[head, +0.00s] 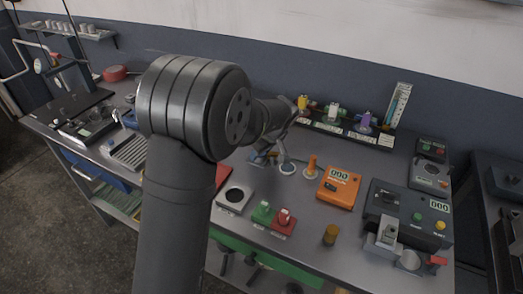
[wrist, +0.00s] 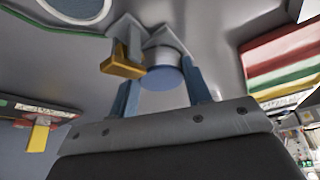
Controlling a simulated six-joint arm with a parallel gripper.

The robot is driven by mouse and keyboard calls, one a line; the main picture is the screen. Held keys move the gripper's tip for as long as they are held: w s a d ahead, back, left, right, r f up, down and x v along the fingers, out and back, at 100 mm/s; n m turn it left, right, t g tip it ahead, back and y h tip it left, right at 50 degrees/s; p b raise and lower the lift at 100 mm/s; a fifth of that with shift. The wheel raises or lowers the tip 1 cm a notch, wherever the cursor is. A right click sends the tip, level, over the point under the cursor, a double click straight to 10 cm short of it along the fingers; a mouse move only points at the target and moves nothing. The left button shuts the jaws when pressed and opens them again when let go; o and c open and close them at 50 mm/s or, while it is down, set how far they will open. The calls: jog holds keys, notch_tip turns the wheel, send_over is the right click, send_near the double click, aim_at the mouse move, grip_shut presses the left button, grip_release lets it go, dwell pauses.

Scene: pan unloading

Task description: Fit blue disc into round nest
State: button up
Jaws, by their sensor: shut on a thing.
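My gripper (head: 282,150) reaches over the middle of the bench and also shows in the wrist view (wrist: 148,48). It is shut on the blue disc (wrist: 160,78), which shows a flat blue round face below a short grey cylindrical side. The fingers partly cover it, and I cannot make it out in the head view. A grey plate with a dark round hole (head: 235,196), which looks like the round nest, lies on the bench in front and to the left of my gripper. A pale ring (head: 288,169) lies just below the fingers.
An orange post (head: 312,166) and an orange box with a display (head: 340,187) stand right of the gripper. Green (head: 264,212) and red (head: 284,219) blocks sit in front. A rack of coloured parts (head: 345,129) is behind. A dark machine (head: 408,216) stands at right.

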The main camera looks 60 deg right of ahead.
jog(key=shift+f, duration=0.1)
jog(key=o, duration=1.1)
jog(key=shift+o, duration=0.2)
jog(key=v, duration=1.7)
jog(key=shift+r, duration=0.2)
jog(key=shift+f, duration=0.1)
jog(key=x, duration=1.7)
jog(key=shift+f, duration=0.15)
jog(key=shift+r, duration=0.2)
